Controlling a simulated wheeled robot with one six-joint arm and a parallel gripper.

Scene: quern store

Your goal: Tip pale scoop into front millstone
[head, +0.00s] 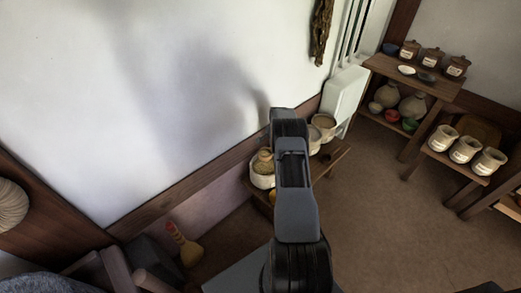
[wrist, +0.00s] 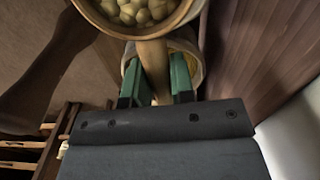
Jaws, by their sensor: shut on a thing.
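The pale scoop (wrist: 153,62) is a wooden scoop with a round bowl full of pale, rounded pieces, at the top of the wrist view. My gripper (wrist: 156,92) has its green fingers on both sides of the scoop's handle and is shut on it. The scoop's bowl looks level, with its load inside. A round, tan-rimmed vessel (wrist: 194,58) lies beyond the handle, partly hidden by it. In the head view my arm hides the gripper. I cannot tell which thing is the front millstone; a pale round vessel with a brown piece on top (head: 262,180) stands left of my arm.
A low wooden table (head: 330,161) holds several vessels behind my arm. At right, shelves (head: 418,82) hold labelled jars (head: 432,57), and a lower bench carries pale pots (head: 464,150). The brown floor at right is clear.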

